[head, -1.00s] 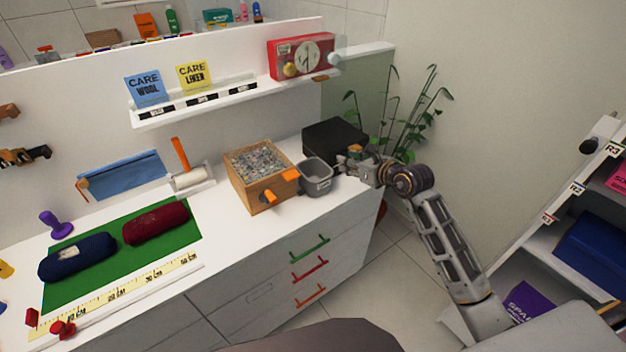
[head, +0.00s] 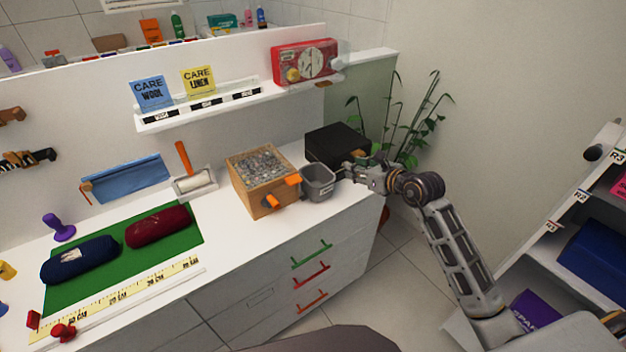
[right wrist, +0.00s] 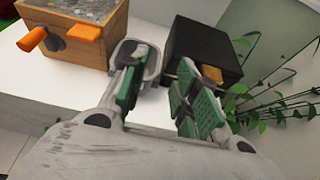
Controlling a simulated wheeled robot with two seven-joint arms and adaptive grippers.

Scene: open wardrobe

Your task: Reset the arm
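My right gripper (head: 352,170) is at the right end of the white counter, just right of a small grey bin (head: 318,181) and in front of a black box (head: 336,145). In the right wrist view, its green-padded fingers (right wrist: 162,88) are spread apart with nothing visible between them. The left finger overlaps the grey bin (right wrist: 150,62) in the picture; I cannot tell whether they touch. The right finger is in front of the black box (right wrist: 203,45), where small tan-orange pieces show. My left gripper is not in view.
A wooden box of grey bits (head: 262,182) with orange handles stands left of the bin. A plant (head: 415,125) is behind the arm. A shelf unit (head: 548,240) stands at the right. A green mat (head: 85,288) with two rolls lies at the left. The floor between is clear.

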